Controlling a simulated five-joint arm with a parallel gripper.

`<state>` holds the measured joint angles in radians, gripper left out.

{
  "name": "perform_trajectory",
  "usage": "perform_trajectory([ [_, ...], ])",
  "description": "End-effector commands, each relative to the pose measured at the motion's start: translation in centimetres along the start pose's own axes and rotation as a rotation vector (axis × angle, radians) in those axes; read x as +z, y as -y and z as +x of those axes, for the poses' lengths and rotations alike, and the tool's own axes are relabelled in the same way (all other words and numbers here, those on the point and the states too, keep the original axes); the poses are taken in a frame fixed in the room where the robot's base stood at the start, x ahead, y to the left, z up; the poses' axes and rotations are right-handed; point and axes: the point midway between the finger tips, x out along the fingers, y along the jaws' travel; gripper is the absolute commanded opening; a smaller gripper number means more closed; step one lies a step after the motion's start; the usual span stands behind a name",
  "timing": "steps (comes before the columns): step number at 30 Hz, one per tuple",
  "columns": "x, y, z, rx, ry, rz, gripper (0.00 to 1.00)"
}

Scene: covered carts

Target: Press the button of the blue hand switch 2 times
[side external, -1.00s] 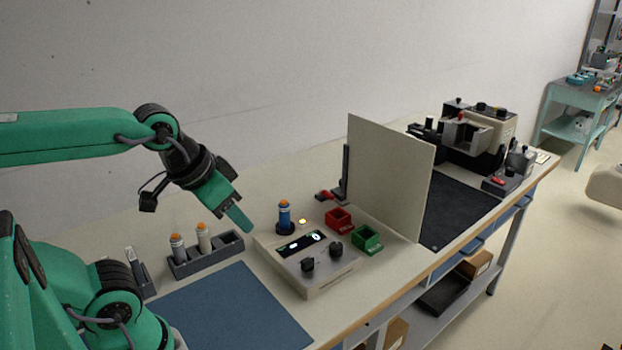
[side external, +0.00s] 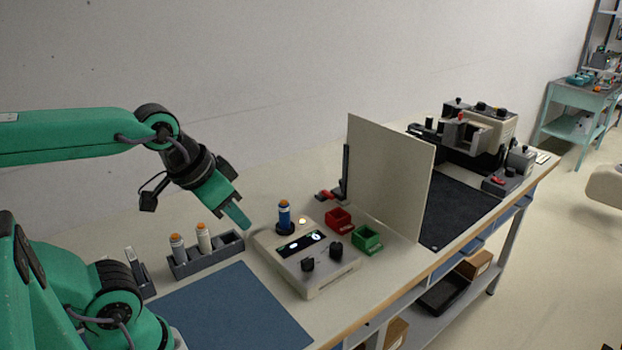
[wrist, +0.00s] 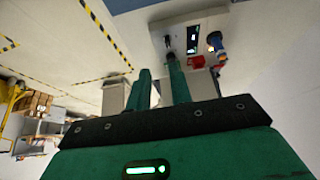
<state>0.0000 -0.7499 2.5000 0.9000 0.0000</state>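The blue hand switch (side external: 284,214) has a blue body and an orange top. It stands upright in a dark round holder at the back of a pale console (side external: 318,287). The switch also shows at the upper right in the wrist view (wrist: 218,46). My gripper (side external: 244,224) hangs to the left of the switch, apart from it, with its fingers pointing down and right. In the wrist view my gripper (wrist: 160,72) has a clear gap between its two green fingers and holds nothing.
Two pale hand switches with orange tops stand in a grey rack (side external: 207,257). Red (side external: 339,219) and green (side external: 367,239) bins sit right of the switch. An upright panel (side external: 385,175) stands beyond them. A blue mat (side external: 240,310) lies clear in front.

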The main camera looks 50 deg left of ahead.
Motion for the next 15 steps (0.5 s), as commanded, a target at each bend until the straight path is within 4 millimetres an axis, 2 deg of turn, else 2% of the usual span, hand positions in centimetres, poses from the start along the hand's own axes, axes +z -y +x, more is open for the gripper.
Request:
perform_trajectory([
  [1,0.0,0.0,0.0,0.0,0.0,0.0,0.11],
  [3,0.0,0.0,0.0,0.0,0.0,0.0,0.0],
  [15,0.0,0.0,0.0,0.0,0.0,0.0,0.0],
])
